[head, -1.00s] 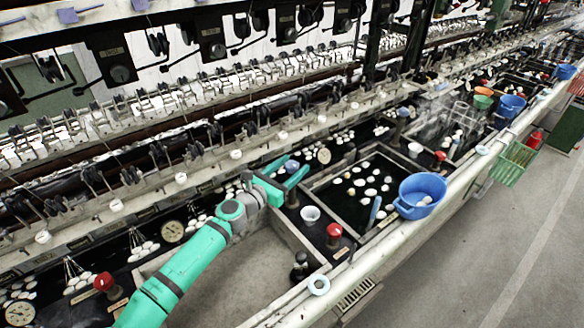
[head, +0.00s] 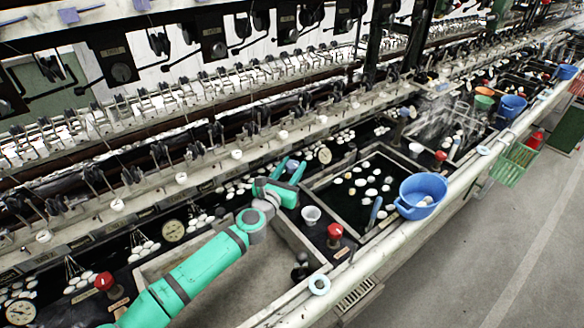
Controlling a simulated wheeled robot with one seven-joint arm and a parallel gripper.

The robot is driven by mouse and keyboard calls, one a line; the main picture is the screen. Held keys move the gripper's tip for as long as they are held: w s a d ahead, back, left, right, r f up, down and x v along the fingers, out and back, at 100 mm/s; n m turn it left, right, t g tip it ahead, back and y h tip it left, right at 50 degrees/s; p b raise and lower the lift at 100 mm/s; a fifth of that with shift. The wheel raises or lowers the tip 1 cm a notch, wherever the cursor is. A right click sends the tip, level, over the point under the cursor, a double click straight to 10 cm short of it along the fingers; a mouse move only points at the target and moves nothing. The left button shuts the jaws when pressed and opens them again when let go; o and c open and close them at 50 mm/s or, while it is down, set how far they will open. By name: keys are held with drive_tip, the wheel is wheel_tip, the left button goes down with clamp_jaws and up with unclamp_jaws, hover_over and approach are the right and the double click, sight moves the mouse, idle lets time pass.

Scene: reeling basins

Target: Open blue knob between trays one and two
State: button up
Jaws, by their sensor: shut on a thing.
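The blue knob (head: 292,165) sits on the dark strip behind the corner where the pale, empty tray (head: 150,268) and the dark water tray (head: 312,190) come close together. My green gripper (head: 289,173) reaches it from the front, with one finger on each side, and is shut on it. The fingers hide part of the knob, and its stem is out of sight. I cannot tell from here how far the knob is turned.
A small white cup (head: 311,215) and a red knob (head: 334,232) stand just right of my gripper. A blue basin (head: 422,195) sits at the water tray's front right. A round gauge (head: 324,155) lies behind.

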drive_tip(key=n+y, duration=0.1)
drive_tip(key=y, duration=0.1)
drive_tip(key=n+t+y, duration=0.1)
drive_tip(key=y, duration=0.1)
drive_tip(key=n+y, duration=0.2)
drive_tip(key=shift+d+t, duration=0.3)
drive_tip(key=n+y, duration=0.1)
drive_tip(key=y, duration=0.1)
drive_tip(key=n+y, duration=0.2)
drive_tip(key=y, duration=0.1)
drive_tip(key=shift+n+y, duration=0.3)
drive_tip(key=n+g+y, duration=0.1)
drive_tip(key=n+y, duration=0.1)
drive_tip(key=y, duration=0.1)
drive_tip(key=n+g+y, duration=0.2)
drive_tip(key=y, duration=0.1)
drive_tip(key=shift+w, duration=0.1)
drive_tip(key=shift+a+n+g+y, duration=0.2)
drive_tip(key=shift+n+g+y, duration=1.3)
drive_tip(key=shift+y, duration=0.2)
drive_tip(key=shift+a, duration=0.1)
drive_tip(key=o, duration=1.1)
drive_tip(key=shift+c, duration=0.2)
drive_tip(key=shift+a, duration=0.1)
